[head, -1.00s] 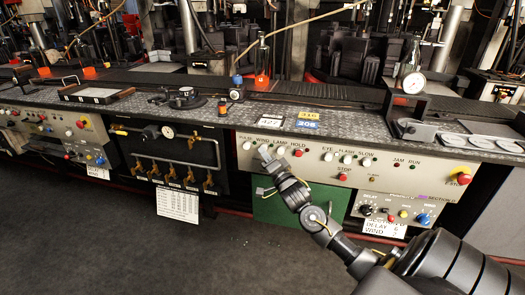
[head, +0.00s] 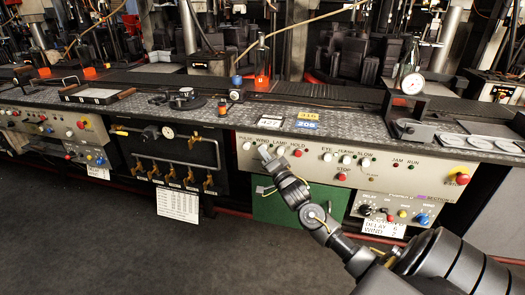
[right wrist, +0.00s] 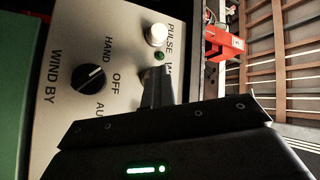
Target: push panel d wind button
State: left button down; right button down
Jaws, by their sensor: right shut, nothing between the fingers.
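The pale control panel (head: 320,172) has a row of buttons labelled PULSE, WIND, LAMP and HOLD; I cannot read a panel letter. My right gripper (head: 263,151) is shut and empty, its tips at the WIND button, which it hides in the head view. In the right wrist view, the gripper fingers (right wrist: 158,88) stand in front of the WIND button (right wrist: 150,74), covering most of it. I cannot tell whether they touch it. The white PULSE button (right wrist: 157,34) is beside them. My left gripper is not in view.
A black WIND BY knob (right wrist: 88,77) marked HAND, OFF and AUTO is close by. A red HOLD button (head: 298,153), a red STOP button (head: 342,179) and a large red button (head: 461,170) are farther right. The floor (head: 110,250) in front is clear.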

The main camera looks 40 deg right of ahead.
jog(key=shift+s+d+r+p, duration=0.1)
jog(key=shift+d+r+p, duration=0.05)
jog(key=shift+p, duration=0.3)
jog(key=s+a+p, duration=0.3)
jog(key=a, duration=0.2)
jog(key=shift+s+f, duration=0.2)
jog(key=shift+f, duration=0.05)
jog(key=shift+a, duration=0.1)
dwell(0.4)
